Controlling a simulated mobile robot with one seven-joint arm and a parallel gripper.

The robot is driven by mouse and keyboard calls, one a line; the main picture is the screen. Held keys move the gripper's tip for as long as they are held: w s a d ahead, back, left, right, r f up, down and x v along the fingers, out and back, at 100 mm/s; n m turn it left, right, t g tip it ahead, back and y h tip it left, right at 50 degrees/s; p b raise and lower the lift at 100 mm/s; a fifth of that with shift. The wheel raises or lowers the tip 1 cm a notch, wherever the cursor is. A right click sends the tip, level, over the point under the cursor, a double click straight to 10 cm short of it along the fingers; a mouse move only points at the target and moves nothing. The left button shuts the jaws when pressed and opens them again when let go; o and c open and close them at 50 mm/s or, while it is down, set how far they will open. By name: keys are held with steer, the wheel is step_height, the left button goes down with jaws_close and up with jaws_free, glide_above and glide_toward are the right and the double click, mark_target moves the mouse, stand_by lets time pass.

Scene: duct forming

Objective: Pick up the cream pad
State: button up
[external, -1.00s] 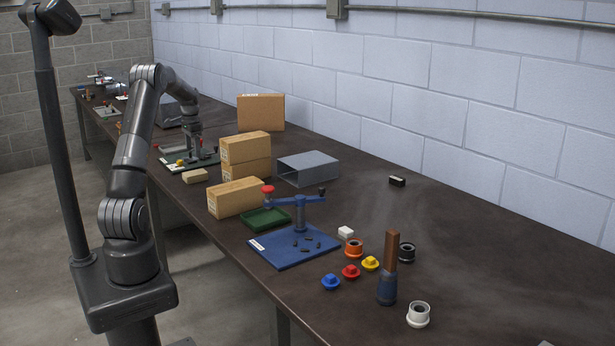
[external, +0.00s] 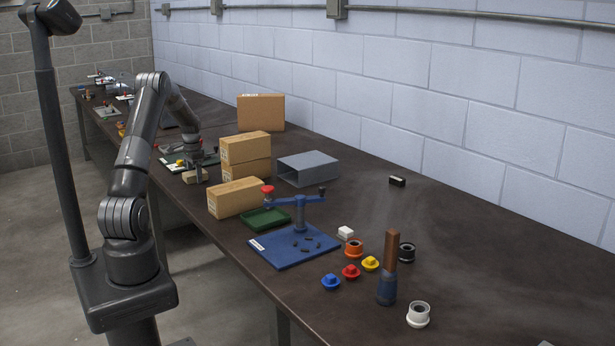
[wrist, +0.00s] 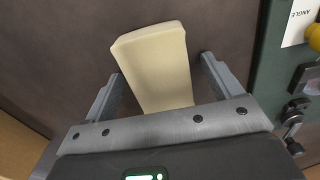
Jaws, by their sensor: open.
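The cream pad (wrist: 156,65) is a pale block with rounded edges lying on the dark table, seen in the wrist view. My gripper (wrist: 161,80) is open, with one finger on each side of the pad and gaps visible between pad and fingers. The pad's near end is hidden by the gripper's crossbar. In the external view the pad (external: 190,177) is small, and my gripper (external: 197,178) is down at it, partly covering it.
Stacked cardboard boxes (external: 245,158) stand to the right of my gripper. A dark green plate (wrist: 275,60) with an "ANGLE" label and small fittings lies close by. A grey duct (external: 308,168), a blue fixture (external: 292,248) and several coloured knobs lie farther along the table.

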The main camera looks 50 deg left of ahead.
steer(key=c, duration=1.1)
